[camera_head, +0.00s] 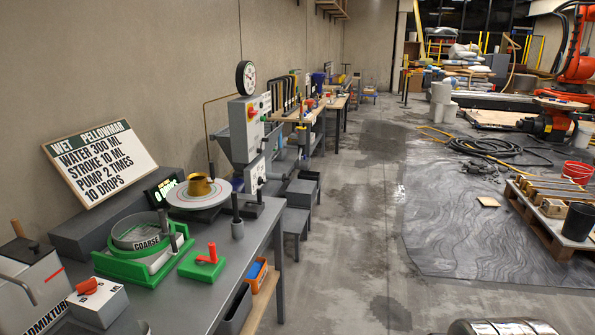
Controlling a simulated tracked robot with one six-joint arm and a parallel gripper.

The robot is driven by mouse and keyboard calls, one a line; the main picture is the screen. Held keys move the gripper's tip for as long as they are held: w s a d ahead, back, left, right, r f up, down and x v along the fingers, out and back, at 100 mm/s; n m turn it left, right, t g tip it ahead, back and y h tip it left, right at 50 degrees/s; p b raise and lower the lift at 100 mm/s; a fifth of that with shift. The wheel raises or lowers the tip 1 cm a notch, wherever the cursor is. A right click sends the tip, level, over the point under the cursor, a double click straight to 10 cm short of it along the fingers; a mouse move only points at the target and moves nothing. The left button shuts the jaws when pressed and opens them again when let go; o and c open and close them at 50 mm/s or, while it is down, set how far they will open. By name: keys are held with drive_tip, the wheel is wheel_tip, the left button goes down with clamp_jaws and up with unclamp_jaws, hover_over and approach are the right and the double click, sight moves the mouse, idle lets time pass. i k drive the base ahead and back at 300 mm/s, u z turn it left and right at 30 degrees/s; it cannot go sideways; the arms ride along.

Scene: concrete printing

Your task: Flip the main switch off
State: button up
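A grey control cabinet (244,130) stands against the left wall, beyond the near bench. A red and yellow switch (252,111) sits on its front and is likely the main switch. It is too small to tell its position. Smaller coloured buttons show beside it on the cabinet.
The near bench (190,295) holds a green sieve stand (145,250), a red-handled green block (203,262) and a round turntable (199,195) with a brass cup. Stools stand below the cabinet. A concrete aisle (350,220) is clear; a dark sheet, hoses (490,148) and a pallet lie right.

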sight(252, 113)
drive_tip(key=u, duration=0.3)
drive_tip(key=i, duration=1.1)
drive_tip(key=z, duration=1.15)
drive_tip(key=i, duration=1.45)
drive_tip(key=z, duration=0.05)
